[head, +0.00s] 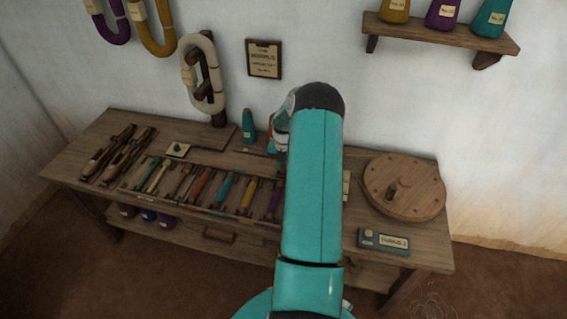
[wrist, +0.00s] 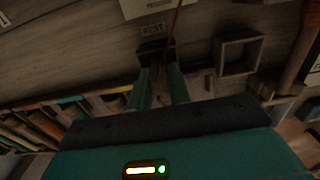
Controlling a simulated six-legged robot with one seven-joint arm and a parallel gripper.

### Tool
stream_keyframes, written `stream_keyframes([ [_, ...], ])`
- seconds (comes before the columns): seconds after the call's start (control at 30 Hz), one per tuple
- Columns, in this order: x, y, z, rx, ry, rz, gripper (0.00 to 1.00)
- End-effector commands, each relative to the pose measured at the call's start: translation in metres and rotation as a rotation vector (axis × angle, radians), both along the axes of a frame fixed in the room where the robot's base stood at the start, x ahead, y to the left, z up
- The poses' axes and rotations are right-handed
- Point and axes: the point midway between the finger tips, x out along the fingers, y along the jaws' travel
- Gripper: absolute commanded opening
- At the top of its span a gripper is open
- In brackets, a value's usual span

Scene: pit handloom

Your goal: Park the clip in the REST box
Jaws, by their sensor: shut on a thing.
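My gripper (wrist: 160,72) points down at the table in the wrist view, its two teal fingers a little apart and shut on the clip. The clip is mostly hidden between the fingers; its outline is too dark to make out. A small dark box (wrist: 154,46) lies just beyond the fingertips, beside a label reading REST (wrist: 153,28). I cannot tell whether the clip is inside it or above it. A thin reddish thread (wrist: 176,20) runs down to the fingertips. In the head view my arm hides the gripper, clip and box.
An open square wooden box (wrist: 240,54) stands right of the fingers in the wrist view.

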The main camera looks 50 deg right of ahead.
Motion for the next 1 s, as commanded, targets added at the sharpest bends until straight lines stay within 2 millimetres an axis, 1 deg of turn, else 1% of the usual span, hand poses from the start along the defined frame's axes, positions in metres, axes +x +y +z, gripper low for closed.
stream_keyframes([
  [0.37, 0.0001, 0.0000, 0.0000, 0.000, 0.000, 0.000, 0.00],
  [0.4, 0.0001, 0.0000, 0.0000, 0.000, 0.000, 0.000, 0.25],
  [0.47, 0.0001, 0.0000, 0.0000, 0.000, 0.000, 0.000, 0.37],
  [0.5, 0.0001, 0.0000, 0.0000, 0.000, 0.000, 0.000, 0.45],
  [0.7, 0.0000, 0.0000, 0.0001, 0.000, 0.000, 0.000, 0.45],
  [0.8, 0.0000, 0.0001, 0.0000, 0.000, 0.000, 0.000, 0.59],
  [1.0, 0.0001, 0.0001, 0.0000, 0.000, 0.000, 0.000, 0.59],
])
